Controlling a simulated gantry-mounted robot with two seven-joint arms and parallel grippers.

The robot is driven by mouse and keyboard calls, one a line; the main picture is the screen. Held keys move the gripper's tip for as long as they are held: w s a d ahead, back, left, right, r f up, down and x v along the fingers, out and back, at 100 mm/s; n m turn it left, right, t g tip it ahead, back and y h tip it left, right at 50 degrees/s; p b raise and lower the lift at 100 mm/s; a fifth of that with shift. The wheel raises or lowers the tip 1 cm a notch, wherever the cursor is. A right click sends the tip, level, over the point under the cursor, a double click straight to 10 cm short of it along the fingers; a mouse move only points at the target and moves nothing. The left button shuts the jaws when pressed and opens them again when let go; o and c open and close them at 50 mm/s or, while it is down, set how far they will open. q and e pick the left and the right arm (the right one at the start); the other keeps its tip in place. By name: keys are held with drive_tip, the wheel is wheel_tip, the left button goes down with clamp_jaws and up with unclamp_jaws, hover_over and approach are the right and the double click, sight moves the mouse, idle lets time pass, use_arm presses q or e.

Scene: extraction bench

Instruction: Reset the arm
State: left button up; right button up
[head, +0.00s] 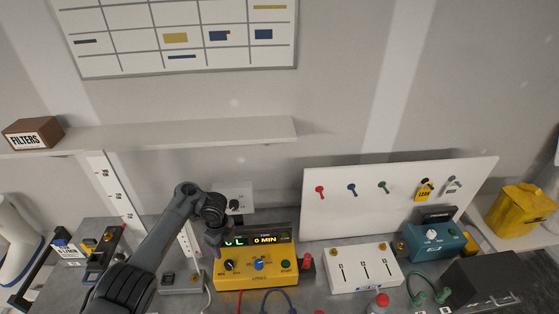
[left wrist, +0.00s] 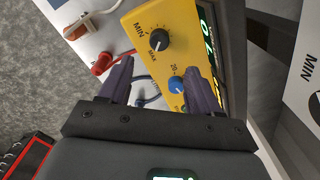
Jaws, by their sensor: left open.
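My left arm comes in from the lower left in the head view. Its gripper (head: 216,246) is over the left part of the yellow timer box (head: 256,282), whose display reads "0 MIN". In the left wrist view the gripper (left wrist: 160,82) is open, with its two dark fingers apart and nothing held between them. The yellow box (left wrist: 143,20) lies beyond the fingers, with a black knob (left wrist: 159,40) and a blue knob (left wrist: 176,84) in sight. I cannot tell whether a finger touches the box. My right gripper is not in view.
A white slider box (head: 350,268) and a teal device (head: 433,242) stand right of the yellow box. A white pegboard (head: 335,215) rises behind them. A shelf (head: 190,133) with a FILTERS box (head: 33,132) runs above. Cables and a red plug (left wrist: 102,63) are near the gripper.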

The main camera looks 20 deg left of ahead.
use_arm(q)
drive_tip(key=s+d+f+n, duration=0.1)
drive_tip(key=d+f, duration=0.1)
drive_tip(key=s+d+f+n+t, duration=0.1)
drive_tip(key=d+f, duration=0.1)
drive_tip(key=s+d+f+y+p, duration=0.1)
drive_tip(key=d+f, duration=0.1)
drive_tip(key=shift+f+n+t, duration=0.25)
drive_tip(key=shift+n+t, duration=0.05)
drive_tip(key=shift+n, duration=0.1)
drive_tip(key=s+d+n+t, duration=0.1)
drive_tip(key=s+d+n, duration=0.3)
drive_tip(key=s+d, duration=0.3)
drive_tip(key=s+r+n, duration=0.3)
drive_tip(key=s+r, duration=0.1)
drive_tip(key=s, duration=0.3)
drive_tip(key=s+d+r+n+p, duration=0.1)
drive_tip(key=s+r+n, duration=0.3)
drive_tip(key=s, duration=0.3)
drive_tip(key=s+d+r+n+t+h+p, duration=0.1)
drive_tip(key=s+r+n, duration=0.2)
drive_tip(key=s, duration=0.5)
drive_tip(key=shift+d+r+n, duration=0.15)
drive_tip(key=shift+r+n, duration=0.25)
drive_tip(key=shift+r, duration=0.35)
